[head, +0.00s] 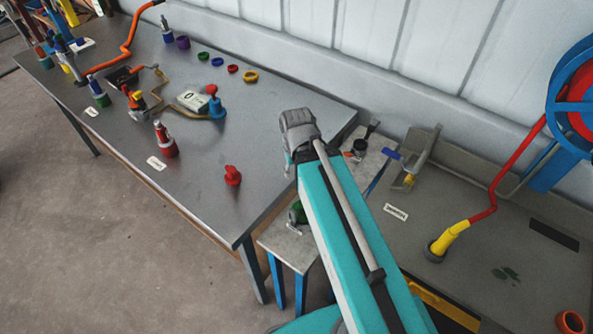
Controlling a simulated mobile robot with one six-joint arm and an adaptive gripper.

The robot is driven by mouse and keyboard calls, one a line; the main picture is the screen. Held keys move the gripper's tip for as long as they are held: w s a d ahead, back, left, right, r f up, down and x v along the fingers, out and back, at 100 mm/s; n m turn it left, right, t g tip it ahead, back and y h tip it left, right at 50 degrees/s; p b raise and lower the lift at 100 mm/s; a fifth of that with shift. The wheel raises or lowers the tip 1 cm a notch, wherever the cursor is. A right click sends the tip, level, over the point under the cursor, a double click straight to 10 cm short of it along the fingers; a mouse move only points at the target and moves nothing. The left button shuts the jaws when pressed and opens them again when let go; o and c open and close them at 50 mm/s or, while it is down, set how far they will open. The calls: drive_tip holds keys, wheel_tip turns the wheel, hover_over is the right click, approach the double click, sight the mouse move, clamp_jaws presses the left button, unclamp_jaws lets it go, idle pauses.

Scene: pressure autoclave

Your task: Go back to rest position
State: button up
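My arm's teal link reaches up from the bottom centre of the head view, ending in a grey joint over the right end of the long metal table (270,120). My gripper cannot be made out; the rest of the arm past the grey joint is mostly hidden behind the link. I cannot tell whether it holds anything.
A small stand with blue legs (278,285) is beside the table, partly behind my arm. A red knob (232,176) and a red bottle (165,140) stand on the long table. At right, a grey bench (470,270) bears a red-yellow hose (490,190). The floor at left is clear.

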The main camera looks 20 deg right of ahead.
idle(0.3)
wheel_tip(320, 180, up, 9)
drive_tip(key=p, duration=0.9)
drive_tip(key=shift+r+p, duration=0.55)
drive_tip(key=shift+p, duration=0.05)
